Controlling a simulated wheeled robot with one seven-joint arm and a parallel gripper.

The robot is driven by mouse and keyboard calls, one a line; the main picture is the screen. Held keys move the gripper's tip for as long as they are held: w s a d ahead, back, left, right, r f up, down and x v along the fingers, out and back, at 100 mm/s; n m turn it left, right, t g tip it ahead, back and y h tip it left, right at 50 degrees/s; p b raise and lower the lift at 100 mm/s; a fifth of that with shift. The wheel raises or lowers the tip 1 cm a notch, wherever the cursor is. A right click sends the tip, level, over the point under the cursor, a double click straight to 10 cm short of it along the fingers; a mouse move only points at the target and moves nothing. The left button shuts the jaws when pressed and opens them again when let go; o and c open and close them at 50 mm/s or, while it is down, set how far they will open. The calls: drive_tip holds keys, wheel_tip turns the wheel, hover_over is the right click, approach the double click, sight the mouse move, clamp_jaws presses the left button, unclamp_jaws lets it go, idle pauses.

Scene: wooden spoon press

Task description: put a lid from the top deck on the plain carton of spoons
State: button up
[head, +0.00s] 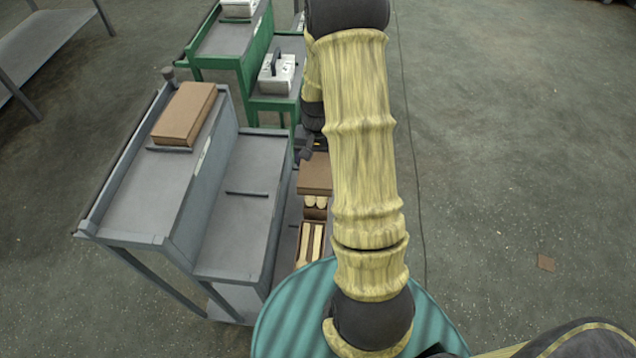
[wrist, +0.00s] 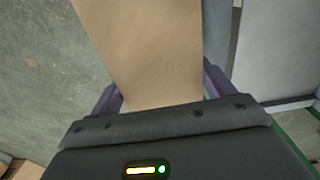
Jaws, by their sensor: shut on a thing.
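My gripper (head: 308,149) is shut on a flat brown lid (head: 314,176), seen below it in the head view. In the wrist view the lid (wrist: 140,45) lies between the two purple fingers and stretches away from the palm. An open carton with pale rounded spoon ends (head: 316,206) shows just below the lid's near edge; its far part is hidden by the lid. I cannot tell whether they touch. Another open carton with long pale spoons (head: 311,243) lies nearer, partly hidden by my arm. I cannot tell which carton is the plain one. More brown lids (head: 185,113) lie on the top deck.
A grey stepped cart (head: 140,205) stands on the left, its lower step (head: 240,225) bare. A green stand (head: 250,75) with a white box with a black handle (head: 277,72) is behind. A teal round surface (head: 285,325) is in front. Open floor lies right.

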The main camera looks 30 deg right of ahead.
sight(318, 158)
wheel_tip(318, 158, down, 4)
drive_tip(key=shift+f, duration=0.2)
drive_tip(key=shift+f, duration=0.1)
drive_tip(key=shift+f+b, duration=0.4)
drive_tip(key=shift+f, duration=1.35)
drive_tip(key=shift+f, duration=0.35)
drive_tip(key=shift+f+b, duration=0.3)
drive_tip(key=o, duration=1)
drive_tip(key=shift+c, duration=0.2)
wheel_tip(318, 158, up, 13)
drive_tip(key=shift+r+p, duration=0.15)
drive_tip(key=shift+p, duration=0.85)
